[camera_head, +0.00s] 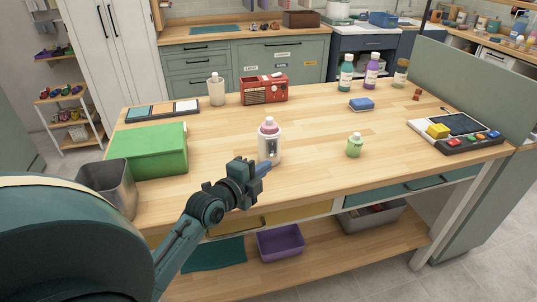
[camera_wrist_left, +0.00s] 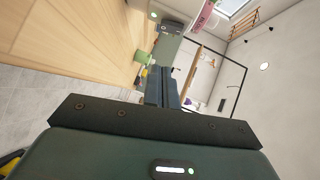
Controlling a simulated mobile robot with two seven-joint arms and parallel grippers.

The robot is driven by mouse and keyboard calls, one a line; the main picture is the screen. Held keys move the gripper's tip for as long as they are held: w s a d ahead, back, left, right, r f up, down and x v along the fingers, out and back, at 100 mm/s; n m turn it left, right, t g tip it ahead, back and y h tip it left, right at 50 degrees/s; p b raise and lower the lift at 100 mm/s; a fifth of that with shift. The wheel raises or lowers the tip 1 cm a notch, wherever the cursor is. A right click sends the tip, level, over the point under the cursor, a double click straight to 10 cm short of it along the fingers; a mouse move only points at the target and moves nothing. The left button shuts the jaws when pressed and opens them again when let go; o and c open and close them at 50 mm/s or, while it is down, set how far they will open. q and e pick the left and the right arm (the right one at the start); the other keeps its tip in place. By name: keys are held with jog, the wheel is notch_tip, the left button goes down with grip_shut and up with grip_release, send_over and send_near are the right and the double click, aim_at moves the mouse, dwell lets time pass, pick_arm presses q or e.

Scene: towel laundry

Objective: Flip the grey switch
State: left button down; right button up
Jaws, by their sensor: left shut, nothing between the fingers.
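A white bottle-shaped device (camera_head: 264,150) with a pink top stands upright on the wooden table in the head view. On its front is a small dark grey panel (camera_head: 272,147), which may be the grey switch; it is too small to tell its position. My left gripper (camera_head: 266,166) is shut and empty, just in front of the device's lower part. I cannot tell whether it touches it. In the left wrist view the shut fingers (camera_wrist_left: 167,88) point away from the camera, and a pink and white object (camera_wrist_left: 204,17) shows at the top. My right gripper is not in view.
A green box (camera_head: 147,150) and a grey bin (camera_head: 108,188) stand at the left. A small green bottle (camera_head: 354,146) stands to the right of the device. A red radio (camera_head: 265,90) is behind it. A button panel (camera_head: 462,143) lies at the far right.

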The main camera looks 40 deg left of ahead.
aim_at(272, 148)
pick_arm(q)
jog(key=w, duration=0.4)
jog(key=shift+d+f, duration=0.1)
jog(key=shift+f, duration=0.1)
jog(key=shift+w+a+f, duration=0.2)
jog(key=shift+w+a, duration=0.2)
jog(key=shift+a, duration=0.1)
jog(key=shift+w+a+f, duration=0.15)
jog(key=shift+w+a, duration=0.25)
jog(key=shift+a, duration=0.05)
jog(key=shift+w+a+f, duration=0.15)
jog(key=shift+w+a, duration=0.3)
jog(key=shift+a, duration=0.05)
